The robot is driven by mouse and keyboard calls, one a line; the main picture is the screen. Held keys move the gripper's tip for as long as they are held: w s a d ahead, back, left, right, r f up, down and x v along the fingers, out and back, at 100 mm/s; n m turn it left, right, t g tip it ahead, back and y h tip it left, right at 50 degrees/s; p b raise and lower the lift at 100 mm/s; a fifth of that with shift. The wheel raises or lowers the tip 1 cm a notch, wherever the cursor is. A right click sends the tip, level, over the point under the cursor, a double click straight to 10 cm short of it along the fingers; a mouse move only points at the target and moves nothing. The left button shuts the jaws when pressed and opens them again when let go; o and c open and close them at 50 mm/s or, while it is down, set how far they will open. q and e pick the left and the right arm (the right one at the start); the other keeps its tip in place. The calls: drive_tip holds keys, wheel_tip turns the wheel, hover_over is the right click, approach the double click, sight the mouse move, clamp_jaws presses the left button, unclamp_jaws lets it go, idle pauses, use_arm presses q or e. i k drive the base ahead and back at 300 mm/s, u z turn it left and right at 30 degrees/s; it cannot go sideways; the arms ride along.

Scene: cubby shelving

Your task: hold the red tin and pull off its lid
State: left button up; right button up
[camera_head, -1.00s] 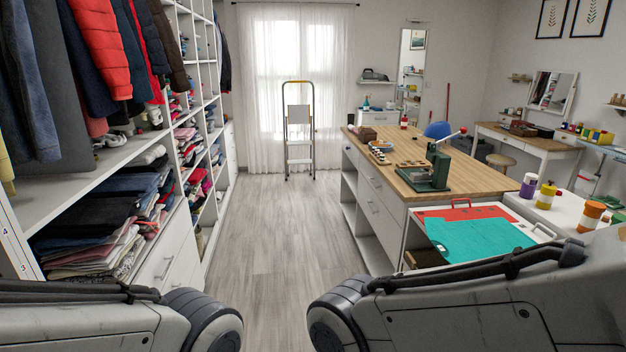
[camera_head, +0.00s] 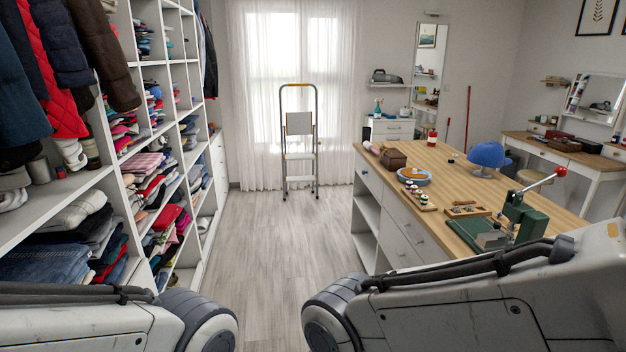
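A small red container (camera_head: 432,138) with a pale top stands upright at the far end of the wooden worktop; it is too small to tell whether it is the red tin or whether its top is a lid. No other clear red tin shows. Only links of my two arms show at the bottom left and bottom right. Both grippers are out of view.
Cubby shelving (camera_head: 126,178) with folded clothes lines the left side. The wooden-topped island (camera_head: 450,166) on the right carries a blue cap (camera_head: 488,155), a brown box (camera_head: 393,158) and a green press (camera_head: 522,215). A stepladder (camera_head: 299,150) stands by the window. The floor aisle (camera_head: 270,240) is clear.

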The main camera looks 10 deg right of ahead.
sight(432, 138)
drive_tip(key=i, duration=3.85)
drive_tip(key=z, duration=2)
